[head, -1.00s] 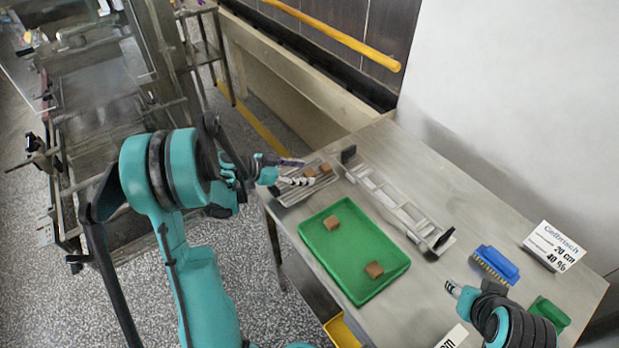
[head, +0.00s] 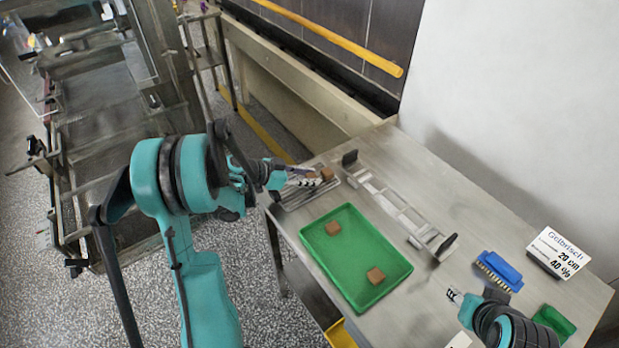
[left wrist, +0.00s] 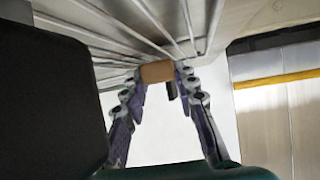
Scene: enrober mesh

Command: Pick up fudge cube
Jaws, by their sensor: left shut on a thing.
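My left gripper (head: 318,178) is over the wire mesh rack (head: 290,198) at the table's far left corner. In the left wrist view its fingers (left wrist: 160,76) are shut on a brown fudge cube (left wrist: 157,72) at their tips. The head view shows a brown cube (head: 327,173) at the fingertips; the fingers partly hide that spot. Two more fudge cubes, one at the back (head: 333,228) and one nearer (head: 376,275), lie in the green tray (head: 322,268). My right gripper (head: 454,295) is low on the right, apart from the cubes; its finger gap is unclear.
A metal frame with dark end blocks (head: 405,213) lies behind the tray. A blue brush (head: 498,269), a white sign (head: 557,252) and a green item (head: 552,317) are at the right. Bare table (head: 440,180) lies behind the frame.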

